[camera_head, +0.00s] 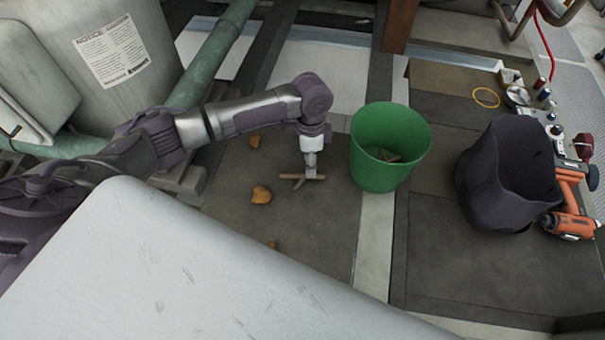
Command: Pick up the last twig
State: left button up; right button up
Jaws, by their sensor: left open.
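A small forked brown twig (299,180) lies on the dark grey mat. My left gripper (310,170) points down directly over the twig and is open, its fingertips at or just above it. I cannot tell whether they touch it. A green bucket (377,166) stands just right of the gripper, with several pieces of twig (390,156) inside. My right gripper is not in view.
Several tan leaf-like bits (261,194) lie on the mat left of the twig. A dark fabric bin (500,190) stands at the right, beside an orange power tool (570,218) and other small tools. A yellow ring (486,98) lies behind. A green pipe (212,58) runs at the back left.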

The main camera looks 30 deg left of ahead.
aim_at(302, 182)
pick_arm(q)
jog(key=shift+s+d+f+p, duration=0.15)
jog(key=shift+f+p, duration=0.2)
jog(key=shift+f, duration=0.75)
jog(key=shift+s+d+f+p, duration=0.1)
jog(key=shift+f+p, duration=0.25)
jog(key=shift+f, duration=0.75)
jog(key=shift+c, duration=0.2)
jog(key=c, duration=0.8)
